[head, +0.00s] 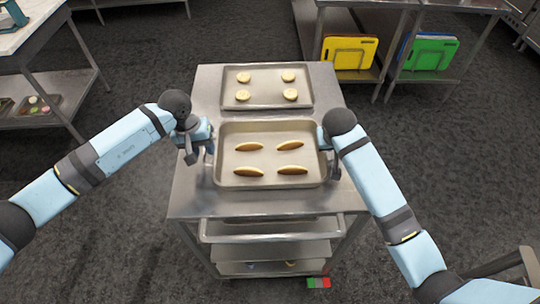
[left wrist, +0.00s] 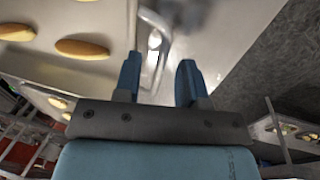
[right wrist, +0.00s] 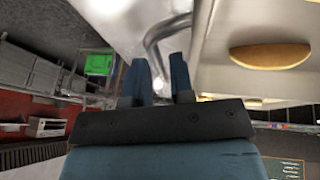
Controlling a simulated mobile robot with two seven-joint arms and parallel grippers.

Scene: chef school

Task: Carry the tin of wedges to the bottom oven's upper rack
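The tin of wedges (head: 222,181) is a shallow grey metal tin on the near part of a steel cart top, with several golden wedges (head: 291,170) lying in it. My left gripper (head: 199,155) is at the tin's left side. In the left wrist view its fingers (left wrist: 158,80) are apart, with the tin's wire handle between them and room to spare. My right gripper (head: 333,170) is at the tin's right side, partly hidden by its own wrist. No oven is recognisable.
A second tin (head: 266,104) with round pale pieces lies just behind, on the same cart (head: 205,90). The cart has lower shelves (head: 275,251). A table stands at left, and shelves with yellow boards (head: 349,51) and green boards (head: 431,53) at the back. Dark floor is open around.

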